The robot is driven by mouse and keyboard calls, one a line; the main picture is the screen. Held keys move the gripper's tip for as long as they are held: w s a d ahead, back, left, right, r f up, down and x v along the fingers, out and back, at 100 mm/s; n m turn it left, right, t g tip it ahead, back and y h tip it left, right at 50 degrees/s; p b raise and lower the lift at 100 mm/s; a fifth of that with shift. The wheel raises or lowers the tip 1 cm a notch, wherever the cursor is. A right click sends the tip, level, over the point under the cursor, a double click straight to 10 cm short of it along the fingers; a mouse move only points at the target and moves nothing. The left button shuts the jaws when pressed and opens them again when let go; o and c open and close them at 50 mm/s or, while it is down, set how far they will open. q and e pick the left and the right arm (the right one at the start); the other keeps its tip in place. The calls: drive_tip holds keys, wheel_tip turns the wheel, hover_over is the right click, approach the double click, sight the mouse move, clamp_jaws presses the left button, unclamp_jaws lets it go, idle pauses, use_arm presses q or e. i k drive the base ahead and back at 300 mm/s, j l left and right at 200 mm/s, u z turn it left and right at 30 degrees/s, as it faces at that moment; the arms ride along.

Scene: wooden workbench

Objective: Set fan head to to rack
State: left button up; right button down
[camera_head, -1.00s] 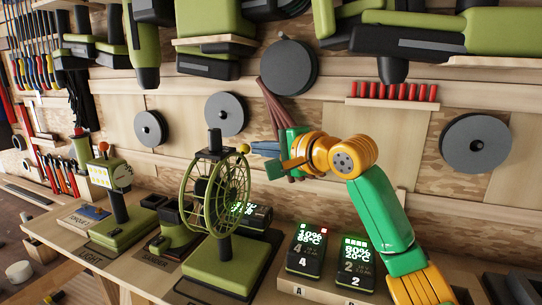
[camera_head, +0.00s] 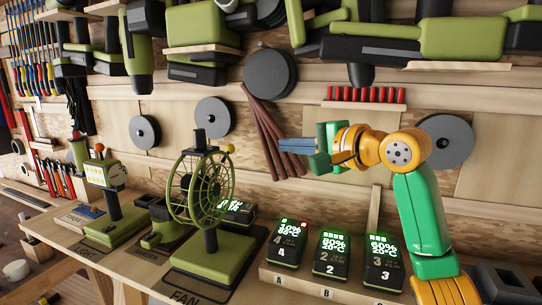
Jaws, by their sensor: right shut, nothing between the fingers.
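The fan (camera_head: 210,240) stands upright on its green base on the bench, above a label reading FAN. Its head is a round green wire cage (camera_head: 183,190) with a dark block on top and an orange knob at its upper right. My right gripper (camera_head: 284,145) is shut and empty, in the air to the right of the fan head and apart from it. Its blue-grey fingers point left, in front of brown strips hanging on the wall. My left gripper is not in view. Which part is the rack is not clear.
Several lit battery packs (camera_head: 331,258) stand in a wooden holder right of the fan. A light (camera_head: 112,208) and a sander stand to its left. Green tools (camera_head: 440,40) sit on wall shelves above. Dark discs (camera_head: 270,73) and red cylinders (camera_head: 365,94) are on the wall.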

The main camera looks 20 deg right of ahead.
sight(195, 186)
drive_tip(key=k+j, duration=0.3)
drive_tip(key=k, duration=0.15)
drive_tip(key=k+j, duration=0.65)
drive_tip(key=k, duration=0.25)
